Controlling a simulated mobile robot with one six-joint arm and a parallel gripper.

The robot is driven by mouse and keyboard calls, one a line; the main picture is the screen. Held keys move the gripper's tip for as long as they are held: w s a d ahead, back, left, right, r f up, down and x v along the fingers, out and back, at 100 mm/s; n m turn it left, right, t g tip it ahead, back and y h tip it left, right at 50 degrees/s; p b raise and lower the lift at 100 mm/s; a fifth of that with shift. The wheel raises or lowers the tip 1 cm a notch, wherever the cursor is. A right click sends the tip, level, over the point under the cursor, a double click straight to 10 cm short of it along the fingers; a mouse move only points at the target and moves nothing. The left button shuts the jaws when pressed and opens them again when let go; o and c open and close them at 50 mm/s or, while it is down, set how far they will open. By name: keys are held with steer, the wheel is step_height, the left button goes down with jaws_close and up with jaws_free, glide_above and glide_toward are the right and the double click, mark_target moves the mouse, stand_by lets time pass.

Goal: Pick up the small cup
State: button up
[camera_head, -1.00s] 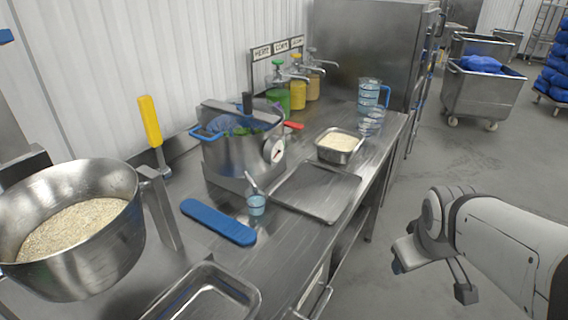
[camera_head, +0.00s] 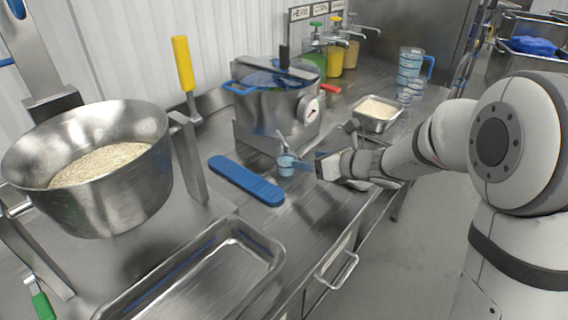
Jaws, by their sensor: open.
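The small cup (camera_head: 286,166) is light blue and see-through, with a thin handle slanting up to the left. It stands on the steel counter (camera_head: 310,222), just beyond the blue flat tool.
A large steel pot (camera_head: 275,100) with a dial stands close behind the cup. The blue flat tool (camera_head: 246,180) lies in front. A bowl of grain (camera_head: 150,190) and an empty tray (camera_head: 270,262) are nearer. A rice pan (camera_head: 388,128) stands behind my arm.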

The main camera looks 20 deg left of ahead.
mark_target(284, 163)
steer(key=shift+s+a+f+n+g+y, duration=0.15)
steer(key=shift+s+a+f+n+g, duration=0.15)
steer(key=shift+a+n, duration=0.2)
steer(key=shift+s+a+f+n+g+y, duration=0.15)
steer(key=shift+a+f+n+g, duration=0.2)
steer(key=shift+n, duration=0.25)
steer(key=x, duration=0.2)
steer(key=p+x, duration=0.1)
steer(key=x, duration=0.4)
steer(key=shift+w+a+r+p, duration=0.15)
steer(key=shift+w+a+p, duration=0.1)
steer(key=shift+w+p, duration=0.15)
steer(key=shift+s, duration=0.1)
steer(key=shift+c, duration=0.3)
steer(key=shift+s+f, duration=0.1)
steer(key=shift+f, duration=0.15)
steer(key=c, duration=1)
